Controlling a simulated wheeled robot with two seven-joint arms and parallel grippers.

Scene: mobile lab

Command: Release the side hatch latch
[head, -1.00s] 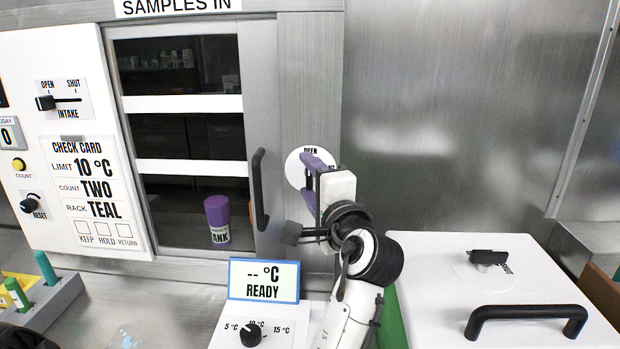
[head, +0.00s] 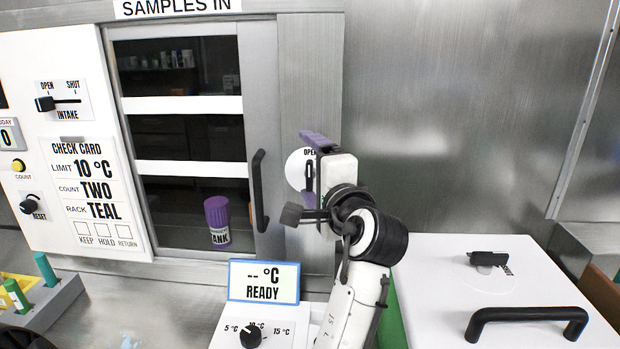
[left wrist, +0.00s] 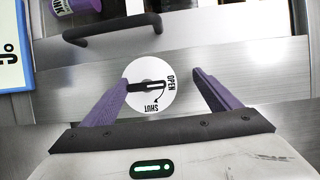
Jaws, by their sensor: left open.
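The side hatch latch is a black turn lever (left wrist: 146,87) on a round white plate (left wrist: 157,101) marked OPEN and SHUT, on the metal post right of the hatch window. In the head view the plate (head: 294,170) is partly hidden behind my gripper. My left gripper (head: 313,160) is in front of the plate, its purple fingers apart. In the left wrist view the open fingers (left wrist: 165,84) show on either side of the lever, with nothing held. Whether a finger touches the lever I cannot tell. My right gripper is in neither view.
The hatch window has a black vertical handle (head: 259,190) left of the latch. A purple-capped jar (head: 218,222) shows behind the glass. Below are a READY display (head: 263,281) and a temperature knob (head: 250,336). A white lidded box (head: 450,270) stands at right.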

